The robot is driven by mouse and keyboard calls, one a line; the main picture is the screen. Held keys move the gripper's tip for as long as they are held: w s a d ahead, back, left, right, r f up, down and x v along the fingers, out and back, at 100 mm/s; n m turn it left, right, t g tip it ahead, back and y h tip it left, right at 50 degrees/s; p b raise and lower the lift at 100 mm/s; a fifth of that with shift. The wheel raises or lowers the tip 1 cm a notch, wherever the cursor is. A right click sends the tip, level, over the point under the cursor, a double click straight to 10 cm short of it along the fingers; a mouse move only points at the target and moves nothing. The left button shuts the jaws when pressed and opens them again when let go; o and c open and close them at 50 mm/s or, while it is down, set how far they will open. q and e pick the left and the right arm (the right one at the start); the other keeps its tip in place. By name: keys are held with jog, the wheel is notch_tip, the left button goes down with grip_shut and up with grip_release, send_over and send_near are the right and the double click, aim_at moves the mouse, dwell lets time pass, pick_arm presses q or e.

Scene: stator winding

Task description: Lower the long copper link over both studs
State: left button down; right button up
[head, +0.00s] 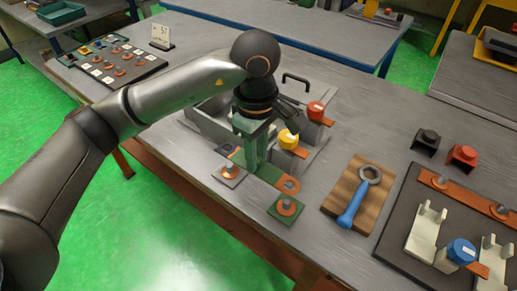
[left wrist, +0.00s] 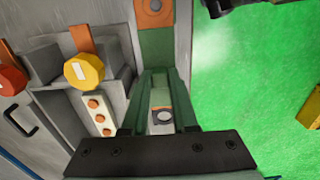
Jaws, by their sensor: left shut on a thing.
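My left gripper (head: 254,163), with green fingers, is shut on the long copper link (head: 290,184), which has a green middle and a holed copper end. It holds the link level, apparently above the bench. One stud (head: 286,206) stands on a green base, in front of and below the link's bare end. The other stud (head: 230,172) stands on a grey base left of the fingers. The left wrist view shows the link (left wrist: 155,45) running up from the fingers (left wrist: 160,75), and a stud (left wrist: 163,116) between them. The link's other end is mostly hidden. My right gripper is out of view.
Yellow (head: 288,138) and red (head: 316,111) capped terminals stand close behind the gripper, beside a grey metal housing (head: 210,117). A blue wrench (head: 352,205) lies on a wooden board to the right. A dark tray (head: 408,215) with fixtures is farther right. The bench's front edge is near.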

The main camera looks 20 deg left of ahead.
pick_arm(q)
jog(key=shift+s+f, duration=0.1)
jog(key=shift+f, duration=0.25)
jog(key=shift+f+b, duration=0.5)
jog(key=shift+f, duration=0.2)
jog(key=shift+f+b, duration=0.4)
jog(key=shift+f, duration=0.4)
jog(key=shift+f+b, duration=0.7)
jog(key=shift+f, duration=0.1)
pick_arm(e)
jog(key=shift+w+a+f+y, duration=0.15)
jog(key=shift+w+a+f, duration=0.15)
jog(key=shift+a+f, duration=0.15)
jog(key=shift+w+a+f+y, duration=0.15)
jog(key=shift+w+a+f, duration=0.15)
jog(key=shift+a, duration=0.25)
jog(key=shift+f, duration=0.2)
pick_arm(q)
jog(key=shift+b, duration=0.35)
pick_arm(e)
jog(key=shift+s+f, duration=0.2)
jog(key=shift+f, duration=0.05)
